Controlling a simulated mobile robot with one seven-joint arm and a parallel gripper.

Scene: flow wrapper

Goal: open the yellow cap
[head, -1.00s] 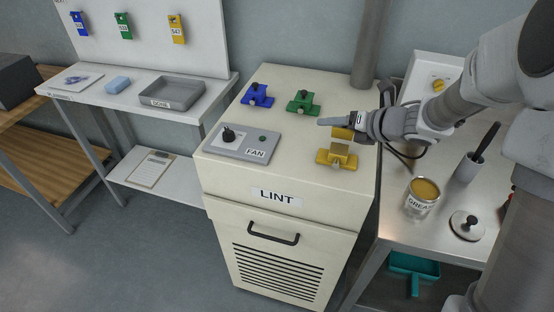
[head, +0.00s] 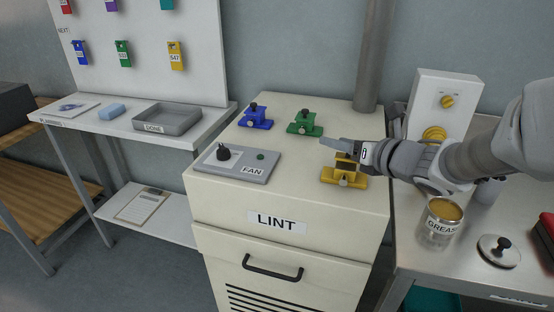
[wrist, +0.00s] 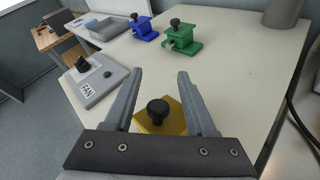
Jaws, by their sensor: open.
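The yellow cap (head: 344,177) sits on top of the cream LINT cabinet, near its right edge, with my gripper partly covering it in the head view. In the wrist view the yellow cap (wrist: 172,122) shows its black knob (wrist: 158,110) between and below my fingers. My gripper (head: 340,147) reaches in from the right, just above and behind the cap. It also shows in the wrist view (wrist: 155,78), its two grey fingers spread apart with nothing between them gripped. I cannot tell whether a finger touches the cap.
A blue cap (head: 256,117) and a green cap (head: 305,123) stand farther back on the cabinet top. The FAN panel (head: 237,164) with a black knob lies at the left. A GREASE can (head: 439,222) stands on the right bench. The cabinet's front middle is clear.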

